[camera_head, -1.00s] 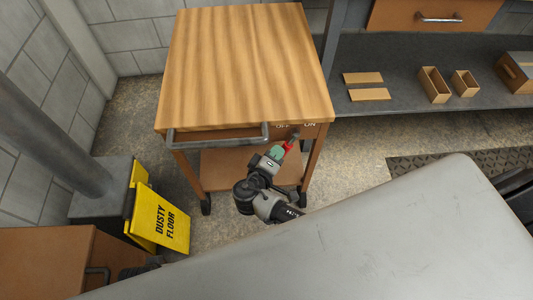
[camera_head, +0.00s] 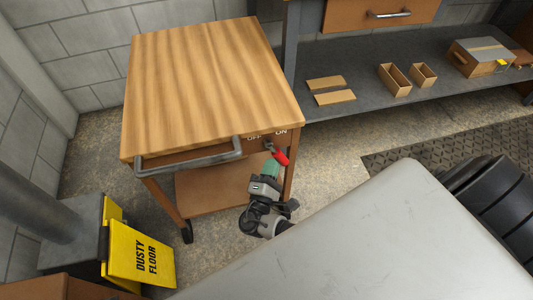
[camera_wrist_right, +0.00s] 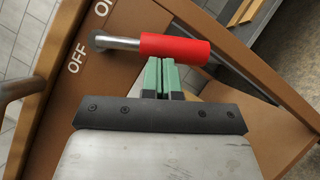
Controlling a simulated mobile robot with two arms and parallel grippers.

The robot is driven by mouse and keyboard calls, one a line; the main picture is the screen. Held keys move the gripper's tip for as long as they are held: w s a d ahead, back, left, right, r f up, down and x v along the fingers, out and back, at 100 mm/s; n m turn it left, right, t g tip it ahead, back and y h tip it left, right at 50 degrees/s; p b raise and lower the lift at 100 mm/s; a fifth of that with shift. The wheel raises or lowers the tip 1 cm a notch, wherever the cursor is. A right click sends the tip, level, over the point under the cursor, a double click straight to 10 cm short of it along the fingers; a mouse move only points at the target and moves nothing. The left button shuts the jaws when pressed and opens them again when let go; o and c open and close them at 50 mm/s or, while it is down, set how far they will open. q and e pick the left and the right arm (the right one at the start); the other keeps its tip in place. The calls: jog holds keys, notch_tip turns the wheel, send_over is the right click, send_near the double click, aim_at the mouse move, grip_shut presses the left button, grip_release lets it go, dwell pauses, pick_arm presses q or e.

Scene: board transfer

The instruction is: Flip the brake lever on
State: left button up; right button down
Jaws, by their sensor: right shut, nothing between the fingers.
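The brake lever (camera_head: 281,156) has a red handle on a metal stem, on the cart's front face below the OFF and ON labels. In the head view it tilts down and to the right, toward the ON side. The handle also shows in the right wrist view (camera_wrist_right: 175,48). My right gripper (camera_head: 271,169) is shut and empty, with its green fingertips against or very close to the handle on the OFF side; I cannot tell whether they touch. The fingers show in the wrist view (camera_wrist_right: 161,72). My left gripper is not in view.
The wooden-topped cart (camera_head: 210,80) has a grey push handle (camera_head: 190,155) left of the lever. A grey surface (camera_head: 350,240) lies at front right. A yellow dusty-floor sign (camera_head: 140,258) stands at left. A shelf (camera_head: 350,110) with small boxes is behind.

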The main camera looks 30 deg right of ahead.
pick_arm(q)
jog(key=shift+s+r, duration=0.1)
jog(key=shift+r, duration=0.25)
pick_arm(e)
jog(key=shift+d+n+t, duration=0.25)
jog(key=shift+n+t, duration=0.15)
jog(key=shift+n, duration=0.1)
jog(key=shift+r, duration=0.1)
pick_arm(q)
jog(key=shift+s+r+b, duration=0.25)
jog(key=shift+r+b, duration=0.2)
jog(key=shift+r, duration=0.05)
pick_arm(e)
jog(key=v, duration=1.1)
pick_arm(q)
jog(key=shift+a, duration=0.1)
